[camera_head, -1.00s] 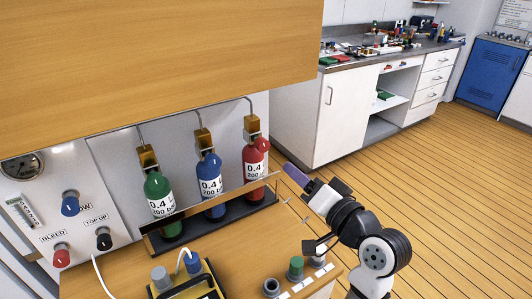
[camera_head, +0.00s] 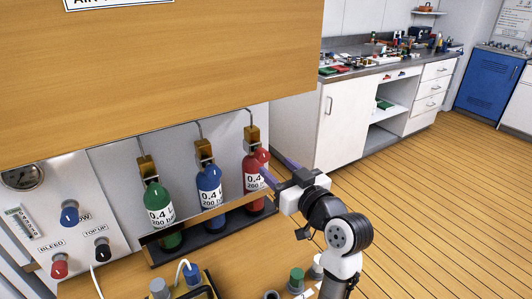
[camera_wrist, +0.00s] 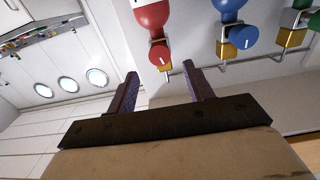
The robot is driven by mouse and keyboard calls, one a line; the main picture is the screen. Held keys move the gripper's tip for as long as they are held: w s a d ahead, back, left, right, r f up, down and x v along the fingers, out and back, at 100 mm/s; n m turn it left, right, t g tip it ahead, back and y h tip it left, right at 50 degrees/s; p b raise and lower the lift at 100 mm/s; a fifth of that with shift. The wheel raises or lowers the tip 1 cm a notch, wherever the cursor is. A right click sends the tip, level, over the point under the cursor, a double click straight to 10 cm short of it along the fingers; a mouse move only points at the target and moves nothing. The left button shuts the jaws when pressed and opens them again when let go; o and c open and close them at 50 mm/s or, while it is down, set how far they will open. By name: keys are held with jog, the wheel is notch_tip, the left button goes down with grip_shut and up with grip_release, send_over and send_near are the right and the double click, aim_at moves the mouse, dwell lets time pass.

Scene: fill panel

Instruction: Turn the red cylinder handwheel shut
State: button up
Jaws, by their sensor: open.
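The red cylinder (camera_head: 255,183) stands at the right end of the rack, with its red handwheel (camera_head: 262,156) on the valve at its top. In the wrist view the red handwheel (camera_wrist: 160,54), with a white mark, lies just beyond the gap between my fingertips. My gripper (camera_head: 276,168) is open and empty, its purple fingers pointing at the valve from the right. In the wrist view both fingers of my gripper (camera_wrist: 161,72) are spread and appear clear of the handwheel. My gripper partly hides the cylinder's right side in the head view.
A blue cylinder (camera_head: 209,188) and a green cylinder (camera_head: 158,200) stand left in the same rack (camera_head: 207,237). A wooden cabinet (camera_head: 190,60) overhangs them. A control panel (camera_head: 40,205) with knobs is at left. Open floor lies to the right.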

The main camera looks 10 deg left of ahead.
aim_at(265, 157)
jog(key=p+x, duration=0.1)
jog(key=x, duration=0.5)
jog(key=shift+a, duration=0.1)
